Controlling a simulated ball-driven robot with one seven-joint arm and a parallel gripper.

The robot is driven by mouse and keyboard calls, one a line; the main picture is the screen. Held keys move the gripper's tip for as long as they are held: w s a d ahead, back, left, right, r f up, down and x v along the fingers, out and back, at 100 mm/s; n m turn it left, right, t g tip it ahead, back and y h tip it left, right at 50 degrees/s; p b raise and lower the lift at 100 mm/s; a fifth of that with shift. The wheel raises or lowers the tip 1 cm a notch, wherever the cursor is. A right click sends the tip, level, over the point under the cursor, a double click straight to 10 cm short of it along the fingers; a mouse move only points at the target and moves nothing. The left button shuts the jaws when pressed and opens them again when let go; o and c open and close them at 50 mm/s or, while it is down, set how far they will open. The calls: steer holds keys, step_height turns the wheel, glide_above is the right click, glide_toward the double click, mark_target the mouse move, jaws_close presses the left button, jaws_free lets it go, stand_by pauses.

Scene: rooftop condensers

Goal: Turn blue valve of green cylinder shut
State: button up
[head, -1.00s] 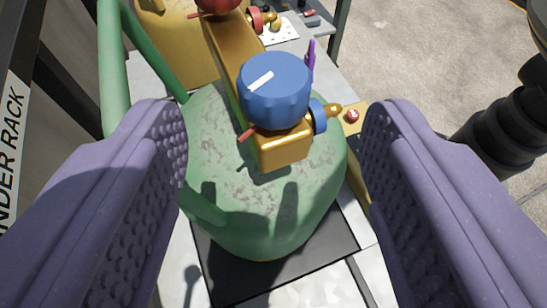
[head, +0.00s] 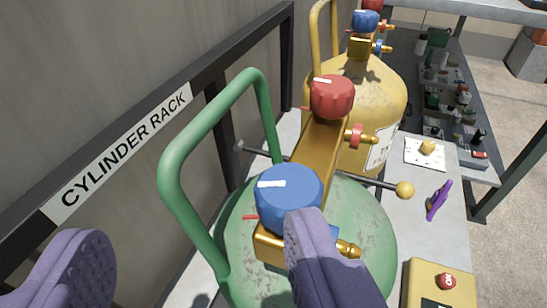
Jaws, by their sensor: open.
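The green cylinder (head: 355,215) stands in the lower middle, with a green handle loop (head: 172,170) at its left. On its brass manifold sits the blue valve knob (head: 288,198) with a white mark on its top, pointing left to right. A short red pointer (head: 250,217) sticks out left below it. A red knob (head: 332,97) is farther along the manifold. My gripper (head: 195,255) is open. Its right finger is in front of the lower right of the blue knob and hides part of it; whether they touch I cannot tell. Its left finger is apart at the lower left.
A yellow cylinder (head: 385,95) with another blue knob (head: 365,21) stands behind. A black rod with a yellow ball end (head: 405,190) crosses behind the valve. A purple object (head: 439,200) and a yellow box with a red button (head: 447,282) lie right. The rack rail (head: 125,150) runs left.

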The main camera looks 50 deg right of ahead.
mark_target(290, 187)
steer(key=s+d+n+y, duration=0.2)
steer(key=s+d, duration=0.1)
steer(key=s, duration=0.1)
steer(key=b+x, duration=0.3)
steer(key=x, duration=0.5)
steer(key=shift+a, duration=0.1)
steer(key=shift+c, duration=0.3)
